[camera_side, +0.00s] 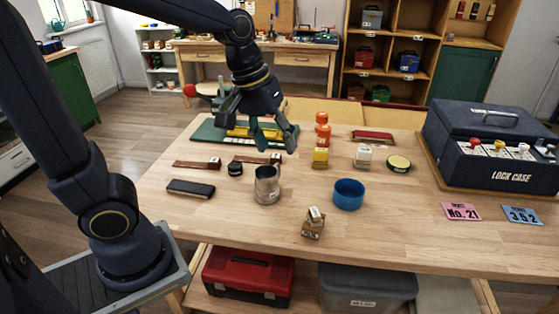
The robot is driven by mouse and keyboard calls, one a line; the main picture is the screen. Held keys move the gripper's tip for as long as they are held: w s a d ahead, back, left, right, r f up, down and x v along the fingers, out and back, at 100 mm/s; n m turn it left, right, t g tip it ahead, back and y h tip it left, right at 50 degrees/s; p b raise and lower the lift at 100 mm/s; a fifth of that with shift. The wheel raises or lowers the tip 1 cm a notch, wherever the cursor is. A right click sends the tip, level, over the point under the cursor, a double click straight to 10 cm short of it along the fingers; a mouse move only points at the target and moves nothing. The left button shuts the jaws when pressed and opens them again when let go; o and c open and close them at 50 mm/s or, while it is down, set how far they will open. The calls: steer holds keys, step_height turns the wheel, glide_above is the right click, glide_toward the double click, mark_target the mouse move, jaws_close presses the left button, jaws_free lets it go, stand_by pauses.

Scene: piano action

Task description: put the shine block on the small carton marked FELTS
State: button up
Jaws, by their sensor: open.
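A small brown carton (312,230) stands near the table's front edge, with dark lettering too small to read for sure. A small pale, dark-edged piece (315,213) sits tilted on its top; I cannot tell whether this is the shine block or part of the carton. My gripper (274,137) is open, its fingers pointing down above the back middle of the table, up and to the left of the carton. Nothing shows between its fingers. No block carries a readable shine mark.
A metal jug (267,185) and a blue bowl (348,194) stand behind the carton. A black block (190,188) lies at left. Orange bottles (322,133), a yellow block (320,158) and a white container (363,156) stand farther back. The lock case (492,150) fills the right.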

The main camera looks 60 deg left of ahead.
steer(key=s+a+r+m+t+y, duration=0.1)
steer(key=s+m, duration=0.4)
steer(key=s, duration=0.5)
steer(key=shift+r+m+t, duration=0.3)
steer(key=shift+r+t, duration=0.25)
steer(key=shift+t, duration=0.15)
